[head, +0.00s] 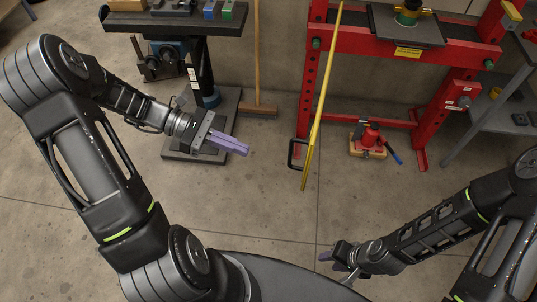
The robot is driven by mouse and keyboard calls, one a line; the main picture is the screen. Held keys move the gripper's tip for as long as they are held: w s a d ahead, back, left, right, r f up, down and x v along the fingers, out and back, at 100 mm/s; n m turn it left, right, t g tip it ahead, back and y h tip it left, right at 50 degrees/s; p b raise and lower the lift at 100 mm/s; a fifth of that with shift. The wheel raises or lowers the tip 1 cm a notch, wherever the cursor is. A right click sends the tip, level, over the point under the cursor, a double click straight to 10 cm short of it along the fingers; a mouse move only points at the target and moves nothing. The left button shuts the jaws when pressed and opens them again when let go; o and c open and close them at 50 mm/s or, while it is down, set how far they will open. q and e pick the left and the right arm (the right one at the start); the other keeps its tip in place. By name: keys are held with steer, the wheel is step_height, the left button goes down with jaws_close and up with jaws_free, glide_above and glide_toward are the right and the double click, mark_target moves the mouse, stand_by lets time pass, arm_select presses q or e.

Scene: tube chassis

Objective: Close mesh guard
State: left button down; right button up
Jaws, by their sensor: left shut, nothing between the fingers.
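The mesh guard (322,105) shows as a narrow yellow frame seen nearly edge-on, slanting down across the front of the red press frame (310,90). It stands swung out from the press at the left post, and its mesh face cannot be made out. A black handle (291,154) shows just left of the guard's lower end. My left gripper (246,149) is shut and empty, its purple fingers pointing right, left of the guard and apart from it in the picture. My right gripper (326,257) is low in the picture, below the guard; its finger gap is unclear.
A dark bench (175,20) with small blocks stands at upper left. A broom (258,90) leans on the wall. A red jack (370,136) with a blue handle sits inside the press base. A grey shelf (505,110) stands at right. The floor in front is clear.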

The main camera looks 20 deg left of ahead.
arm_select(q)
steer(key=d, duration=0.1)
steer(key=p, duration=0.2)
glide_above(291, 166)
steer(key=s, duration=0.3)
step_height(291, 166, down, 3)
steer(key=shift+s+d, duration=0.15)
steer(key=shift+d, duration=0.15)
